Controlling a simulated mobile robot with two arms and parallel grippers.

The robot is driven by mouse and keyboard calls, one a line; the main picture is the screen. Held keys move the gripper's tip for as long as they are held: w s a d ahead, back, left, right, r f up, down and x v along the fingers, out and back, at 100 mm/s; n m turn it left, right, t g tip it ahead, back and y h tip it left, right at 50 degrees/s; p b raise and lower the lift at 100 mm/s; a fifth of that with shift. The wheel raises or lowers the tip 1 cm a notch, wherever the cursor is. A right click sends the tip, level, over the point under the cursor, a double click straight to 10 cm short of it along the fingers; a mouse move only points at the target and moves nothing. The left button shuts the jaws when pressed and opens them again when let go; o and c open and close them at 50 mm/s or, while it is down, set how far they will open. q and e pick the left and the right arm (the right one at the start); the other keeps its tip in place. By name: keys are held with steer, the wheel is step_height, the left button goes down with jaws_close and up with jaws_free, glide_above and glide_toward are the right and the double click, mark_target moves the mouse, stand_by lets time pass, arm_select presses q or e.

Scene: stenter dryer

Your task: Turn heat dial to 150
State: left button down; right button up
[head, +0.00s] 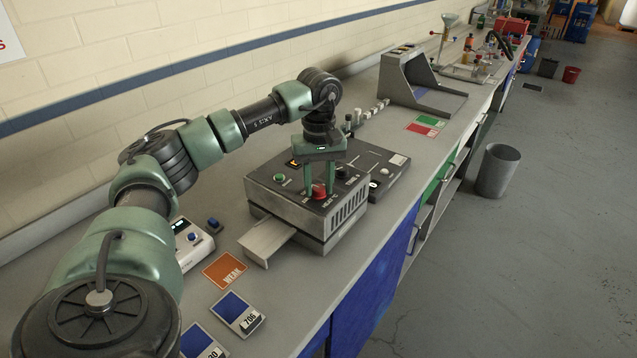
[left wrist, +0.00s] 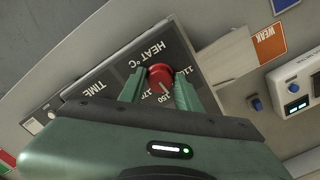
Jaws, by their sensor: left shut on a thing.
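The stenter dryer (head: 330,220) is a grey box on the bench in the head view. Its red heat dial (head: 319,192) sits on the top panel near the front edge. In the left wrist view the red dial (left wrist: 160,77) lies under the "HEAT °C" label, with the marks 150 and 170 and a partly hidden one around it. The dial's pale line points close to the 150 mark. My left gripper (head: 319,190) reaches down from above, its green fingers on both sides of the dial and shut on it. My right gripper is not in view.
A green button (head: 279,177) and a black knob (head: 343,173) are on the same panel. A tray (head: 268,238) sticks out in front. An orange "WEAK" card (head: 226,270) and a white device (head: 192,245) lie to the left. A grey bin (head: 498,170) stands on the floor.

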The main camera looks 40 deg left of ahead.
mark_target(319, 188)
arm_select(q)
steer(key=m, duration=0.4)
steer(key=shift+m, duration=0.4)
stand_by(0.4)
steer(key=c, duration=1)
jaws_free()
step_height(319, 188, up, 8)
steer(key=shift+f+b, duration=0.1)
steer(key=shift+b, duration=0.6)
